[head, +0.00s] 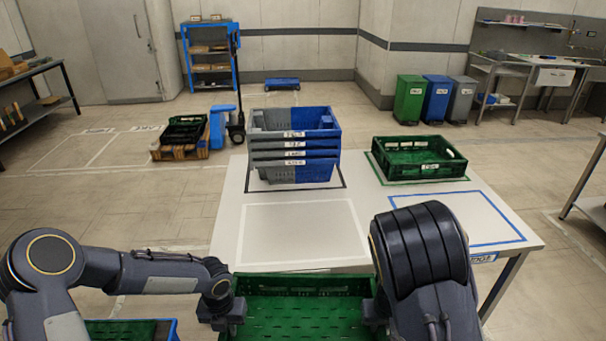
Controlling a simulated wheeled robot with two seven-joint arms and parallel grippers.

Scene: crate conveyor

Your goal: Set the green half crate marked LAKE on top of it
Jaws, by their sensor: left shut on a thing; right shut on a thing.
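A green crate (300,283) is held between my two grippers at the bottom middle of the head view, in front of the table's near edge. Its inside looks empty, and no label on it is readable. My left gripper (229,312) is shut on its left side. My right gripper (374,310) is shut on its right side, partly hidden by my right arm. Another green crate (419,169) with a white label stands at the table's back right, inside a green outline. Its label is too small to read.
Several nested grey-and-blue crates (325,158) stand on the table (230,215) inside a black outline. The white-outlined area at front left is empty. The blue-outlined area at front right is empty where visible. Another green crate (92,332) shows partly at bottom left.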

